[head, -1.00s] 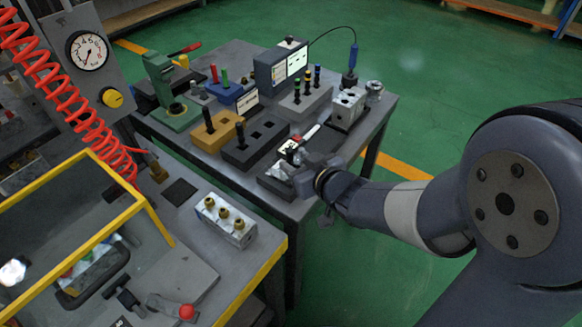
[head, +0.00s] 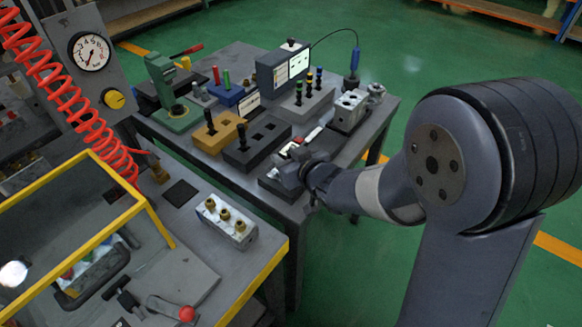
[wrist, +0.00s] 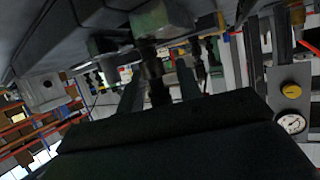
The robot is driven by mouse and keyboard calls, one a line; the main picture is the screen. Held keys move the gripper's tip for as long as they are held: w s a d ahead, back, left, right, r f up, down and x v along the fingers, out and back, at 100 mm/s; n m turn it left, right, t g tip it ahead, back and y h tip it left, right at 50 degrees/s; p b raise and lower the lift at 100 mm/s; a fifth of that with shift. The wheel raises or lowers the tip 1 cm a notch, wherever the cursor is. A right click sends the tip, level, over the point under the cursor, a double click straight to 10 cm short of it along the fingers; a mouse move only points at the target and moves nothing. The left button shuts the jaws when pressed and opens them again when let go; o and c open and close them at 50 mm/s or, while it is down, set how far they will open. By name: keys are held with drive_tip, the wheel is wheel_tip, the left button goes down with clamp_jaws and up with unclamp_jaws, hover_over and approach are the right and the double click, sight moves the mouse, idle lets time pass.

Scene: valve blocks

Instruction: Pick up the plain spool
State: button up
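A plain-looking black spool (head: 210,122) stands upright in the tan block (head: 218,136) on the far table.
A grey block with several colour-banded spools (head: 306,98) and a display box (head: 284,66) stand behind. A grey ported block (head: 348,110) is at the right. A dark tray (head: 270,184) lies under my gripper. The nearer bench holds a brass-fitted block (head: 227,223).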

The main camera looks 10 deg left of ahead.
clamp_jaws()
drive_tip(key=shift+r, duration=0.2)
